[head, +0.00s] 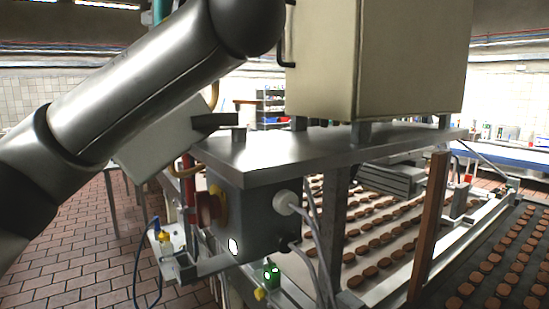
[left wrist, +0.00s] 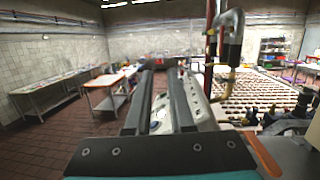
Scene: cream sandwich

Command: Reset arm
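My left arm (head: 130,95) crosses the upper left of the head view as a large grey metal link. A pale block with dark bars (head: 215,120) shows behind it; I cannot tell whether this is part of my left gripper. In the left wrist view my left gripper (left wrist: 161,74) shows two dark fingers with a gap between them. Nothing is seen held there. My right gripper is in neither view.
A grey control box (head: 250,215) with a red knob stands close in front, under a metal shelf bearing a cream cabinet (head: 405,60). Rows of brown biscuits lie on the conveyor (head: 345,296). A pipe (left wrist: 232,45) rises right of the gripper. Open tiled floor (head: 75,245) lies left.

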